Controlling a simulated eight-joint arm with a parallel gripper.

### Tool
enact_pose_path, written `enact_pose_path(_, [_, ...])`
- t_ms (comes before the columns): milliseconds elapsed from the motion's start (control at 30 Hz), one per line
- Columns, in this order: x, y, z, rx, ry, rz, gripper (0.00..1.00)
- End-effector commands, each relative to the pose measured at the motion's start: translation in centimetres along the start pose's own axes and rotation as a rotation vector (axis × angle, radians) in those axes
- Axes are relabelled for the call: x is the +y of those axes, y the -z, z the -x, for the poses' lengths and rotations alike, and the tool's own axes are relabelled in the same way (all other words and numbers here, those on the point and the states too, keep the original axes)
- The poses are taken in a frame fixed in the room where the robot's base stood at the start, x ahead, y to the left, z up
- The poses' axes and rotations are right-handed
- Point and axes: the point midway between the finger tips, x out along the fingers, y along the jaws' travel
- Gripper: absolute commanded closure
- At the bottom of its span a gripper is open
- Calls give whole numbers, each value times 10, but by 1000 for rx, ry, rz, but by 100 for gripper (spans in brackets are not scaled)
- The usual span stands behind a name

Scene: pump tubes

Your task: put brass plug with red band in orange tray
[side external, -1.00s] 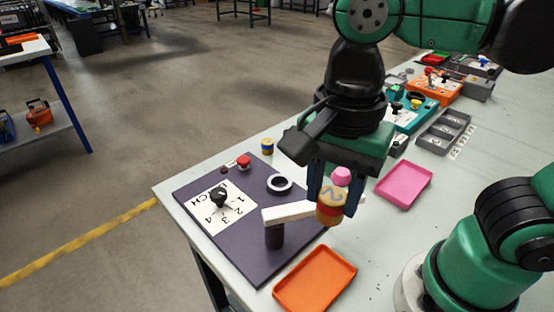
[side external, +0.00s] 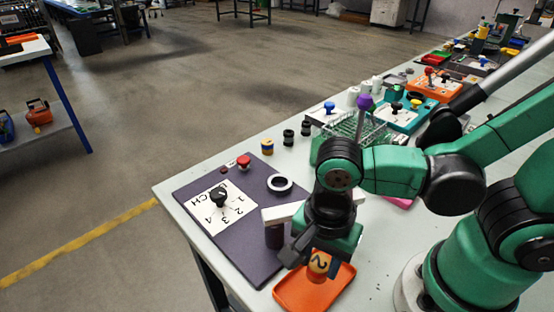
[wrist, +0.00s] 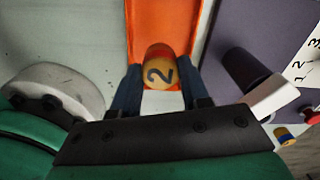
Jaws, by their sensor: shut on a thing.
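The brass plug with the red band (side external: 318,263) bears a dark number 2. It is between the fingers of my gripper (side external: 320,267), which is shut on it. The orange tray (side external: 287,292) lies on the table, and the plug appears over its far part in the side view. In the wrist view the plug (wrist: 159,71) shows between both fingers of my gripper (wrist: 160,88), its red band toward the top. The orange tray (wrist: 190,18) is behind and under it there. I cannot tell the exact height of the plug above the tray.
A dark purple panel (side external: 247,262) stands left of the tray, with a dial (side external: 219,197), a red button (side external: 243,162), a white ring (side external: 280,183) and a post with a pale bar (side external: 274,235). A yellow and blue plug (side external: 267,146) and a wire basket (side external: 352,130) stand farther back.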

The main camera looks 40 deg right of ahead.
Motion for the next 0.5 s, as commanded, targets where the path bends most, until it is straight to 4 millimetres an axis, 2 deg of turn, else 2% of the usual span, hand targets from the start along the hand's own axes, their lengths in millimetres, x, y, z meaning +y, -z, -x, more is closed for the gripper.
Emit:
enact_pose_path(233, [-1, 0, -22, 0, 0, 0, 100])
enact_pose_path(500, [0, 0, -29, 0, 0, 0, 100])
